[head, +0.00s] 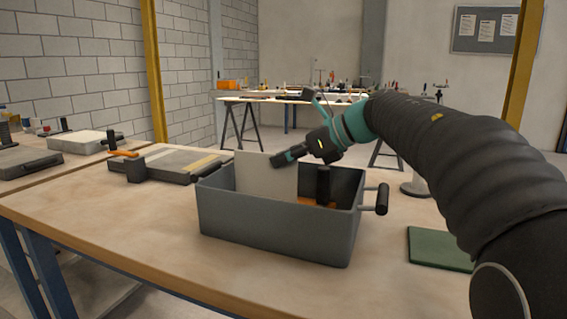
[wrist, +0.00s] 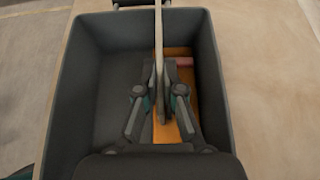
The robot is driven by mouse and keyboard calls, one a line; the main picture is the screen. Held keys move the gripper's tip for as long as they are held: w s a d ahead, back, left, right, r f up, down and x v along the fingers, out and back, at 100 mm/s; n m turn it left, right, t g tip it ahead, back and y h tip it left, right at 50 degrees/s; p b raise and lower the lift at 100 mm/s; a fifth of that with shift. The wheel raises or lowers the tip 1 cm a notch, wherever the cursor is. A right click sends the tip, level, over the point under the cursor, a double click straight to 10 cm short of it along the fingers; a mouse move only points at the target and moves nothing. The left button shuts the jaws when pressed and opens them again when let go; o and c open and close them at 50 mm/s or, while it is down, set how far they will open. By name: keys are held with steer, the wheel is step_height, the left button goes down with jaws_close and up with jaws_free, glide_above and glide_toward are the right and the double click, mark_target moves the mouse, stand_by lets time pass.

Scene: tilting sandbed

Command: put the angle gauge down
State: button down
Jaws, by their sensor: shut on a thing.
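The angle gauge, seen as a thin pale plate (head: 262,178), stands upright inside a grey box (head: 270,232) on the wooden table. In the wrist view the plate (wrist: 158,38) is seen edge-on, running up from between my fingers. My gripper (head: 283,158) is shut on the plate at its upper right edge, as the head view shows. In the wrist view my gripper (wrist: 163,100) is over the box. The plate's lower part is hidden by the box wall, so I cannot tell whether it touches the floor.
An orange board (wrist: 180,72) lies in the box under my gripper. A black upright handle (head: 323,184) shows in the box's right part. The left part of the box (wrist: 110,95) is empty. A green mat (head: 440,248) lies to the right, and a flat grey case (head: 180,165) behind left.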

steer(key=shift+f, duration=0.35)
steer(key=c, duration=1.3)
jaws_free()
steer(key=v, duration=1.2)
